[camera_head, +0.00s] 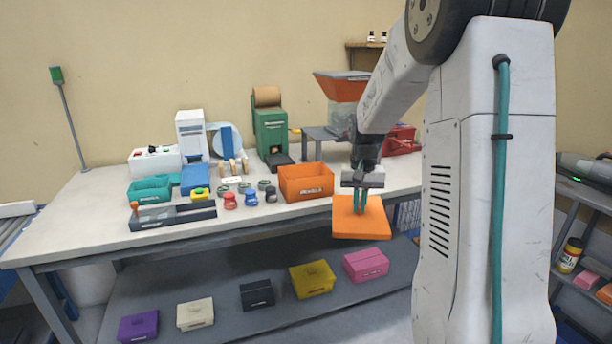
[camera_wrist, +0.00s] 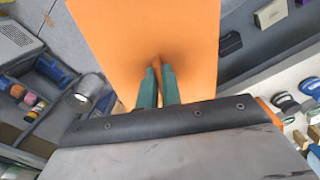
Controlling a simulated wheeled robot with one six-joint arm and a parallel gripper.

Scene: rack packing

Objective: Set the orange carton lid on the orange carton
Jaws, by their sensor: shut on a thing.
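The orange carton (camera_head: 306,184) is an open box on the table, near its front edge at the middle right. The orange carton lid (camera_head: 361,218) is a flat square plate. My gripper (camera_head: 360,205) is shut on the lid at its upper side and holds it in the air to the right of the carton, in front of the table edge. In the wrist view the lid (camera_wrist: 145,40) fills the upper middle, with the green fingers (camera_wrist: 158,88) together on a raised part of it. The lid and carton look apart.
Small jars (camera_head: 230,201) and a grey tray (camera_head: 172,218) stand left of the carton. A green machine (camera_head: 270,130) and a hopper (camera_head: 340,88) stand behind. The lower shelf holds several coloured boxes, such as a yellow one (camera_head: 312,279) and a pink one (camera_head: 366,264).

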